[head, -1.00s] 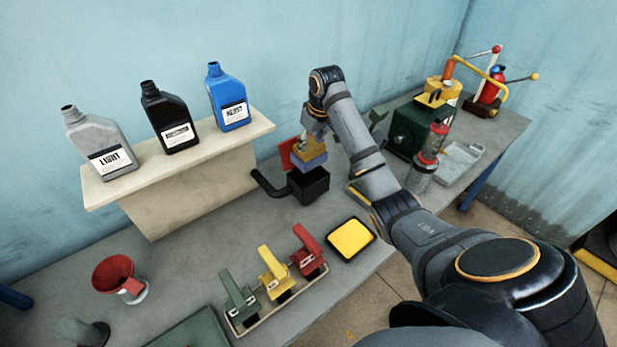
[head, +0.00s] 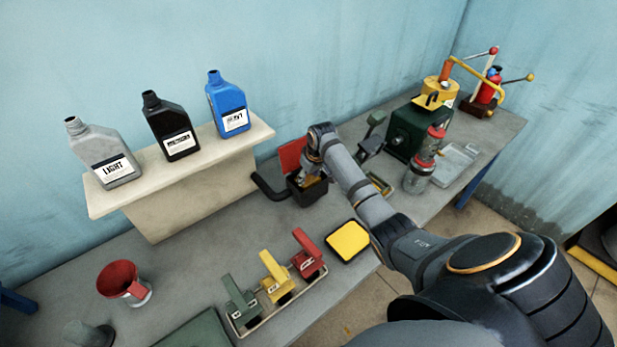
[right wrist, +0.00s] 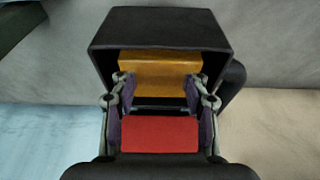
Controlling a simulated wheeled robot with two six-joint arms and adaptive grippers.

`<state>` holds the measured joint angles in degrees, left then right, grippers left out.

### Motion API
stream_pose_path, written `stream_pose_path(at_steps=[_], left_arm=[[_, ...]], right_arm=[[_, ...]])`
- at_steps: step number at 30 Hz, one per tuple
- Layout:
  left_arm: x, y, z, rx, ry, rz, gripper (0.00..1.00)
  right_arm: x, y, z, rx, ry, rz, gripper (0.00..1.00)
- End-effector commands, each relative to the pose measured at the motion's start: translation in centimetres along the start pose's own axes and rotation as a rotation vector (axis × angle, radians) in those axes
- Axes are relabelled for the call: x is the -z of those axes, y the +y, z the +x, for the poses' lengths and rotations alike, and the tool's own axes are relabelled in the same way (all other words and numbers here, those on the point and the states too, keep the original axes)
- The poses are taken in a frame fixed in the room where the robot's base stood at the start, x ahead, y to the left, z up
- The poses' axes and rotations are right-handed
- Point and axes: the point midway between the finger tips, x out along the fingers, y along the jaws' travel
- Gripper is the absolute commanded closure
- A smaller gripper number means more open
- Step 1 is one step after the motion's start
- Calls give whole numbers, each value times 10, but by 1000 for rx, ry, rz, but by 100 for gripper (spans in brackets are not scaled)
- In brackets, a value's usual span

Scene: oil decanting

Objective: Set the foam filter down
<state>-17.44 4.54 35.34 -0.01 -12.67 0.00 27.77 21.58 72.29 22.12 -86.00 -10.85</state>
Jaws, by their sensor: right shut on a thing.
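The foam filter is an orange-yellow block (right wrist: 160,72). In the right wrist view it sits between the two fingers of my right gripper (right wrist: 160,88), inside the mouth of a black open box (right wrist: 160,28). My right gripper is shut on it. In the head view my right gripper (head: 310,178) is down at the black box (head: 303,193), and only a little of the filter shows. A red panel (head: 291,153) stands up behind the box; it also shows in the right wrist view (right wrist: 160,134). Whether the filter touches the box floor is hidden. My left gripper is not in view.
A black hose (head: 268,188) juts from the box's left. A shelf (head: 190,165) with three bottles stands behind left. A yellow pad (head: 348,241) and a rack of coloured handled tools (head: 275,300) lie in front. A green machine (head: 410,135) stands right.

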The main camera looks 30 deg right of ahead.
Motion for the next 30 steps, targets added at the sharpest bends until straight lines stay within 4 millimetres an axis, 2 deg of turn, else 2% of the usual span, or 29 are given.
stream_pose_path(at_steps=[4, 5, 9, 20, 23, 30], left_arm=[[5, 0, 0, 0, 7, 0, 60], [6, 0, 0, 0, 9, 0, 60], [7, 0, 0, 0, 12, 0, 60], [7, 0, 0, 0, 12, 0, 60], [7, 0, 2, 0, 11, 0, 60], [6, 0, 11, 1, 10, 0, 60]], right_arm=[[0, 0, 2, 0, 0, 0, 96], [0, 0, 2, 0, 0, 0, 51], [0, 0, 2, 0, 0, 0, 32], [1, 0, -2, 0, 1, 0, 31], [1, 1, -15, -1, 4, -1, 31], [1, 1, -73, -3, 5, -1, 31]])
